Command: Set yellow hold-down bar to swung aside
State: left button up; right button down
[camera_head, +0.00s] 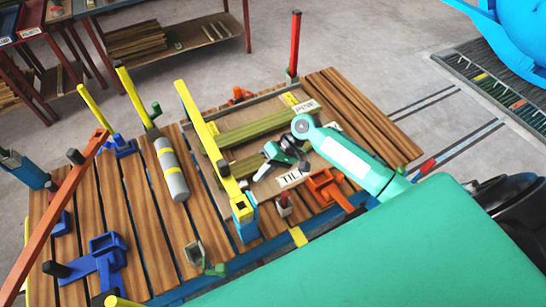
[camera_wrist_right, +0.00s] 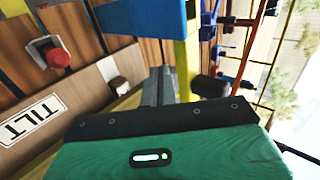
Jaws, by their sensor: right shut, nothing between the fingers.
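The yellow hold-down bar (camera_head: 205,130) is a long bar running from a blue bracket (camera_head: 245,222) at the front of the slatted table to the upper left, across the left end of a shallow tray. A black knob (camera_head: 223,168) is on it. My right gripper (camera_head: 264,170) is over the tray, right of the bar, with its fingers shut and empty. In the right wrist view the grey fingers (camera_wrist_right: 158,88) point toward the yellow bar (camera_wrist_right: 185,60), close beside it; whether they touch is unclear. The black knob (camera_wrist_right: 208,88) shows just right of them. My left gripper is not seen.
Greenish boards (camera_head: 255,128) lie in the tray. A TILT label (camera_head: 292,178), a red-capped post (camera_head: 284,203) and an orange clamp (camera_head: 325,186) are near its front. A grey cylinder (camera_head: 170,168) lies left of the bar. A red post (camera_head: 295,45) stands at the back.

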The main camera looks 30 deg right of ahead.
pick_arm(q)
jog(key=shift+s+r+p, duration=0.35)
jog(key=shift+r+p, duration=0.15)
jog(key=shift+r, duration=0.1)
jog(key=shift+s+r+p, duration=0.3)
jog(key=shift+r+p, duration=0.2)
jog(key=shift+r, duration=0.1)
pick_arm(e)
jog(key=a, duration=0.4)
jog(key=shift+a+f, duration=0.25)
